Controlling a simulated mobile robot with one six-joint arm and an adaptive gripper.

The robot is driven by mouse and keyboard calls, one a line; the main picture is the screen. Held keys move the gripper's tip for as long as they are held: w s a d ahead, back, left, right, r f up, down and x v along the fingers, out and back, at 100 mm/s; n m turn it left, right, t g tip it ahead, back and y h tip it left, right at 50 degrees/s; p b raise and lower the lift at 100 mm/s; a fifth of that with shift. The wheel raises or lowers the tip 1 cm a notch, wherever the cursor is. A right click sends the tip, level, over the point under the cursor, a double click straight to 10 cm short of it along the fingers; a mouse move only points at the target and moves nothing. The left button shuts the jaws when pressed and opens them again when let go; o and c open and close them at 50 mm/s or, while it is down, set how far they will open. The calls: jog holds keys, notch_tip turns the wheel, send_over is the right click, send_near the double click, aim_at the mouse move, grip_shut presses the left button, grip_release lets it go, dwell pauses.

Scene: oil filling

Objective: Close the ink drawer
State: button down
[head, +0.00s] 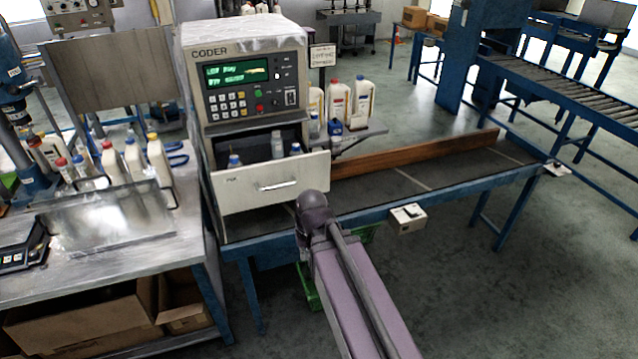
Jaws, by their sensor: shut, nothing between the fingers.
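The coder (243,95) is a pale box with a lit green display and a keypad, standing on the near end of the conveyor bench. The ink drawer (235,198) is in its lower part and is pulled out toward me. Its pale front panel has a silver bar handle (277,185). Small bottles with blue caps (235,161) stand behind the front panel, partly hidden by it. My arm reaches up from the bottom of the picture to a dark rounded joint just right of and below the drawer front. I cannot make out my gripper or its fingers.
White bottles (362,100) stand on a small side shelf right of the coder. The conveyor bed (420,180) runs right with a wooden rail (415,152). A cluttered metal table (115,235) stands on the left. Open floor (540,270) lies at right.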

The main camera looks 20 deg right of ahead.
jog(key=w+f+m+t+y+b, duration=0.2)
jog(key=w+m+t+y+b, duration=0.15)
jog(key=w+m+b, duration=0.3)
jog(key=w+f+m+t+y+b, duration=0.2)
jog(key=w+f+m+t+b, duration=0.1)
jog(key=w+m+t+b, duration=0.35)
jog(key=w+d+m+t+h+b, duration=0.3)
jog(key=w+d+m+b, duration=0.1)
jog(key=d+m, duration=0.4)
jog(key=w+d+m+t+h+b, duration=0.3)
jog(key=d+m, duration=0.5)
jog(key=m, duration=0.5)
jog(key=w+t+b, duration=0.1)
jog(key=w+b, duration=0.1)
jog(key=b, duration=0.1)
jog(key=shift+f+m, duration=0.3)
jog(key=shift+f, duration=0.05)
jog(key=shift+w, duration=0.15)
